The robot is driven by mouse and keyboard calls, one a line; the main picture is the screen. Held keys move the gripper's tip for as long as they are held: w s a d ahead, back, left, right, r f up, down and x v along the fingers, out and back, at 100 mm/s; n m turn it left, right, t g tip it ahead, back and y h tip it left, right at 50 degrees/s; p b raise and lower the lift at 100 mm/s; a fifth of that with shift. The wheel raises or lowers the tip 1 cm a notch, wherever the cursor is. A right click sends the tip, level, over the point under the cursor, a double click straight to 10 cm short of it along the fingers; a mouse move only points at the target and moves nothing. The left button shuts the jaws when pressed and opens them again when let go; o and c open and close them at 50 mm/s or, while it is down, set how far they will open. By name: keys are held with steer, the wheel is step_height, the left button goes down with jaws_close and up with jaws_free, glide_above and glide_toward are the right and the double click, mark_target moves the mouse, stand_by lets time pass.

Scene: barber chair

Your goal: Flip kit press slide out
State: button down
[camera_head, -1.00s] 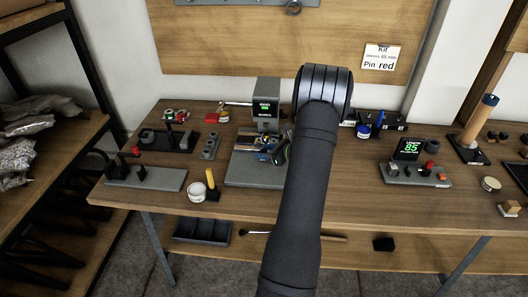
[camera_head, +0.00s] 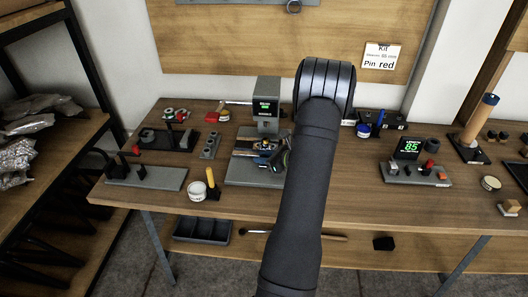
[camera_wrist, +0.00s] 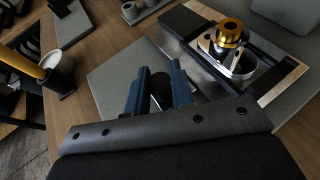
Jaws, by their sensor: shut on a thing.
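The press (camera_head: 268,104) stands upright at the middle of the bench, with a small screen lit green on its head and a grey base plate (camera_head: 240,180). Its slide (camera_wrist: 276,74), a shiny plate with wooden edges, lies in front of the press column. A brass-topped metal part (camera_wrist: 231,32) sits upright in the slide. My gripper (camera_head: 268,161) is low over the base plate at the slide's front. In the wrist view its blue fingers (camera_wrist: 158,82) are shut on a dark rounded knob (camera_wrist: 160,101), mostly hidden between them. My arm hides the press's right side.
A grey block with holes (camera_head: 210,146) and a black fixture (camera_head: 160,140) are farther left. A gauge reading 85 (camera_head: 410,148) stands on the right.

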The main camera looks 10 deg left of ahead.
steer(key=s, duration=0.8)
steer(key=shift+s+f, duration=0.1)
steer(key=shift+s, duration=0.25)
steer(key=c, duration=1.3)
jaws_free()
steer(key=shift+s, duration=0.1)
steer(key=shift+d+r, duration=0.3)
steer(key=shift+d, duration=0.2)
steer(key=v, duration=1.6)
steer(key=shift+s+r, duration=0.15)
steer(key=shift+s, duration=0.05)
